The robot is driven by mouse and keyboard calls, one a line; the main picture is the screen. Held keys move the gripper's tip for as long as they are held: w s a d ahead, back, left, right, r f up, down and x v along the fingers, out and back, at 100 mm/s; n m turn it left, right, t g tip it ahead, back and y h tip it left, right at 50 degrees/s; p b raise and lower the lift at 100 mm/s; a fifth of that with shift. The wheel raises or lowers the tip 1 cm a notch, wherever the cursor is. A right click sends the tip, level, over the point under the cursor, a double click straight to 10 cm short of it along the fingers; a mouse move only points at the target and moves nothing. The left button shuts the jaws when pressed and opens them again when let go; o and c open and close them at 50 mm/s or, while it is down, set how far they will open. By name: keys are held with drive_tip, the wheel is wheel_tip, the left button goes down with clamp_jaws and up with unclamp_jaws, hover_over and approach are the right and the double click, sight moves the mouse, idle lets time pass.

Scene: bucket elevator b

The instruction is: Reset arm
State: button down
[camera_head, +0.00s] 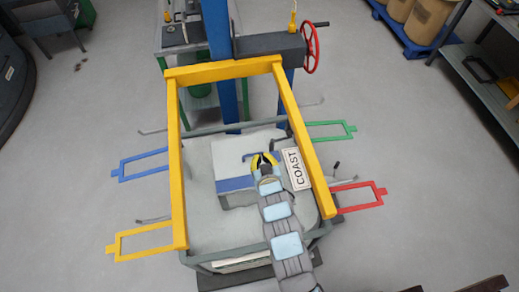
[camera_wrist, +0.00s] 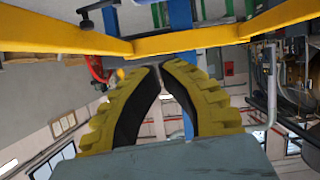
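My gripper (camera_head: 263,160) is over the grey-white block with a blue band (camera_head: 226,166), inside the yellow overhead frame (camera_head: 178,140). In the wrist view, my gripper's yellow ridged fingers with black pads (camera_wrist: 161,68) bow inward. A narrow gap runs between them up to the tips, and nothing is held. The yellow frame also crosses the top of the wrist view (camera_wrist: 190,40). A sign reading COAST (camera_head: 296,169) is to the right of my gripper. My arm covers part of the block and the area below it.
A blue column (camera_head: 217,35) and a red handwheel (camera_head: 311,48) stand behind the frame. Blue (camera_head: 143,164), yellow (camera_head: 145,240), green (camera_head: 329,130) and red (camera_head: 358,195) bracket-shaped handles stick out at the sides. Grey floor (camera_head: 430,200) is open at the right.

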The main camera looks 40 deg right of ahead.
drive_tip(key=shift+s+a+r, duration=0.1)
drive_tip(key=shift+s+a, duration=0.05)
drive_tip(key=shift+s, duration=0.05)
